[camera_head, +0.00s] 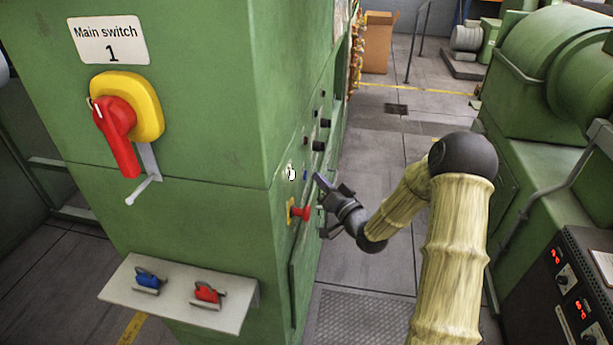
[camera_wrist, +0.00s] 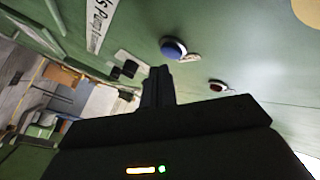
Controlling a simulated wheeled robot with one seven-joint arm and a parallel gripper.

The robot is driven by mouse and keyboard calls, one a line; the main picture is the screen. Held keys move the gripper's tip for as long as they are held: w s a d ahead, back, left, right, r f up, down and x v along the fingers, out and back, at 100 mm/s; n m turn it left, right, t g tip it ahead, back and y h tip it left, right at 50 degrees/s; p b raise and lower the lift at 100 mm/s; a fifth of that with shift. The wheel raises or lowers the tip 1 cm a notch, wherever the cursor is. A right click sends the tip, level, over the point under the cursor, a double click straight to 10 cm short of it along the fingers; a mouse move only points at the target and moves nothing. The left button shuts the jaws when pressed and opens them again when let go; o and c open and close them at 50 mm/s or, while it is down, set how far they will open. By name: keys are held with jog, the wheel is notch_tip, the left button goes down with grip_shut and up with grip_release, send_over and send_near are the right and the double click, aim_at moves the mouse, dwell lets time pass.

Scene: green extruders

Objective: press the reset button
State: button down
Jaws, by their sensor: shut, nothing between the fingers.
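A round blue button (camera_head: 305,174) sits on the side face of the green cabinet; its small label is too small to read. In the wrist view the blue button (camera_wrist: 173,48) lies just beyond the fingertips, with a pale tag beside it. My gripper (camera_head: 320,178) is shut and empty, its tip close to the panel, slightly right of the blue button. In the wrist view the dark fingers (camera_wrist: 157,72) are together, and a gap to the button seems to show. I cannot tell for certain whether they touch.
A red switch on a yellow plate (camera_head: 297,212) is just below my gripper. A white round fitting (camera_head: 291,173) and black knobs (camera_head: 319,146) share the panel. A dark red button (camera_wrist: 218,86) shows in the wrist view. A shelf (camera_head: 180,293) holds two padlocks.

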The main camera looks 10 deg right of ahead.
jog(key=shift+d, duration=0.15)
jog(key=d, duration=0.1)
jog(key=s+d, duration=0.1)
jog(key=d, duration=0.2)
jog(key=shift+s+d, duration=0.25)
jog(key=shift+s, duration=0.05)
dwell(0.7)
jog(key=s+a+f+n+g+h, duration=0.1)
jog(key=s+g+h, duration=0.7)
jog(key=s, duration=2)
jog(key=f+n+g, duration=0.1)
jog(key=g, duration=0.5)
jog(key=shift+a+g+h, duration=0.35)
jog(key=shift+g+h, duration=0.05)
